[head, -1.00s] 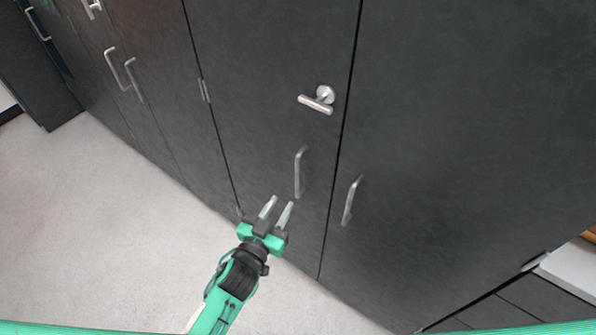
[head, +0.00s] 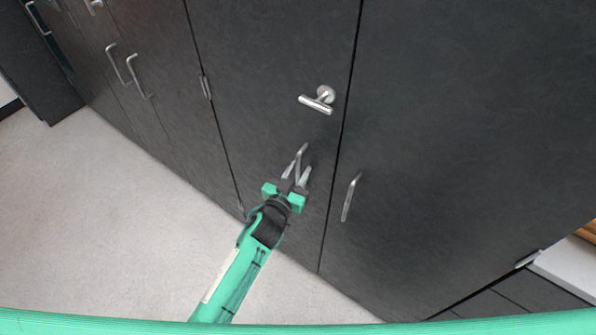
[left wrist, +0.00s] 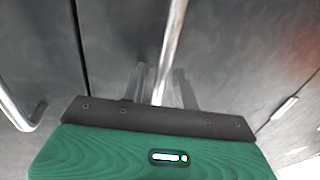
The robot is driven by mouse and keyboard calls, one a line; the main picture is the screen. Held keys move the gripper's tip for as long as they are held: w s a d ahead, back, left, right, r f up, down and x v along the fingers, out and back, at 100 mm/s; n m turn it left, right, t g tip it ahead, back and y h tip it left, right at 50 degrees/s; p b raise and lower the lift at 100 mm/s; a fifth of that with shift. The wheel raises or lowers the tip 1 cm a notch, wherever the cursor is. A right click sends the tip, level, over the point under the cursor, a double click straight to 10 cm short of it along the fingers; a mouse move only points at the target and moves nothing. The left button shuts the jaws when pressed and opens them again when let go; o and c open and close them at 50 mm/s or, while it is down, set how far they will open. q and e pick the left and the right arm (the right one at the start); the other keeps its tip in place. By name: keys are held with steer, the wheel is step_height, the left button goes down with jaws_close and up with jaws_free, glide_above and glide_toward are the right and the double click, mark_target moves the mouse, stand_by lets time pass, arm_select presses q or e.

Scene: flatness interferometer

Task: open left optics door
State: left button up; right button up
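The left optics door (head: 270,75) is a dark panel and stands closed, with a thin seam on its right side. It carries a silver lever (head: 318,100) and, below that, a vertical silver bar handle (head: 300,158). My left gripper (head: 297,176) is at this bar handle, with its fingers apart and one to each side of it. In the left wrist view the bar (left wrist: 170,50) runs between the two blurred fingers (left wrist: 160,88). I see no clear contact. The handle's lower end is hidden by the gripper. My right gripper is not in view.
The neighbouring door (head: 450,130) on the right has its own bar handle (head: 351,197). More dark doors with handles (head: 128,72) line the left. A white surface (head: 565,268) is at the lower right. The pale floor (head: 110,210) is clear.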

arm_select(q)
jaws_close()
steer(key=shift+a, duration=0.1)
